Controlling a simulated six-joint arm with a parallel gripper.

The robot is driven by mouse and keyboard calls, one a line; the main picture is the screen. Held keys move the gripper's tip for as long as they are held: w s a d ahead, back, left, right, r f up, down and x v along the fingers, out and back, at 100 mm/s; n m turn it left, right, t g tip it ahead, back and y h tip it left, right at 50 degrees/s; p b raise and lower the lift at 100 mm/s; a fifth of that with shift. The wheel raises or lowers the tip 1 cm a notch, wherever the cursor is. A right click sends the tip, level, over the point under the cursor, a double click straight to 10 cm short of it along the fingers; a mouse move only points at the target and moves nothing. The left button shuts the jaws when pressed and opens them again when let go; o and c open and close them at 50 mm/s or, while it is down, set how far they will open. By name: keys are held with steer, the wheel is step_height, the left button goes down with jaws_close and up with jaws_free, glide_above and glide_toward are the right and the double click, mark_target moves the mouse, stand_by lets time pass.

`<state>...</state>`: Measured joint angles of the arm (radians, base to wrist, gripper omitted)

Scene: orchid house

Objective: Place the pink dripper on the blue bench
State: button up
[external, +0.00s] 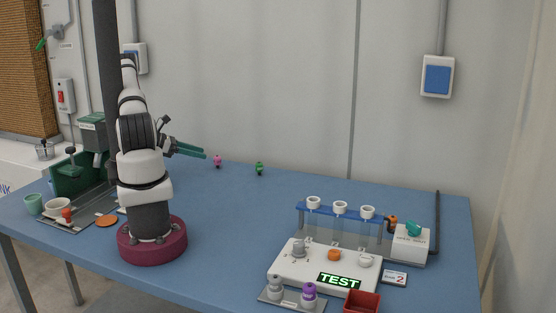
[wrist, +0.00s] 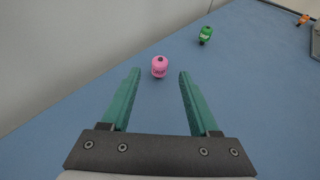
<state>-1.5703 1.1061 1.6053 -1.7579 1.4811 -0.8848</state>
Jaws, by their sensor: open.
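The pink dripper (external: 217,160) stands on the blue bench (external: 330,192) near its back edge, left of a green dripper. In the wrist view the pink dripper (wrist: 160,68) is upright on the bench, just beyond and roughly between my fingertips. My gripper (wrist: 158,73) has its two green fingers spread wide with nothing between them. In the external view my gripper (external: 205,154) reaches right from my arm, close to the left of the pink dripper. I cannot tell exactly how high the fingers are above the bench.
A green dripper (external: 259,168) stands right of the pink one. A white test station (external: 318,268) with a blue rack (external: 340,214) is at the front right, near a red bin (external: 362,302). A green machine (external: 85,175) and cups stand at the left. The middle of the bench is clear.

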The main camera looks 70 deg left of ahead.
steer(key=shift+s+r, duration=0.1)
steer(key=shift+s, duration=0.05)
steer(key=w+d+r+m+g+h, duration=0.25)
steer(key=d+r+m, duration=0.2)
steer(key=d, duration=0.25)
steer(key=w+d+r+m+g+h, duration=0.25)
steer(key=w+d+m, duration=0.2)
steer(key=d, duration=0.25)
steer(key=w+d+r+m+g+h, duration=0.1)
steer(key=w+d+r+m+g, duration=0.1)
steer(key=d+r+m, duration=0.4)
steer(key=s+d+r+m+g+y, duration=0.1)
steer(key=s+d+r+m+g, duration=0.1)
steer(key=s+d+m+g, duration=0.4)
steer(key=s+d+r+m+g+y, duration=0.1)
steer(key=d+m, duration=0.6)
steer(key=d, duration=0.3)
steer(key=s+d+r+m+y, duration=0.1)
steer(key=s+m+y, duration=0.6)
steer(key=m, duration=0.5)
steer(key=s, duration=0.2)
steer(key=shift+s+d+r+m, duration=0.2)
steer(key=shift+s+r+m, duration=0.1)
steer(key=shift+r+m, duration=0.1)
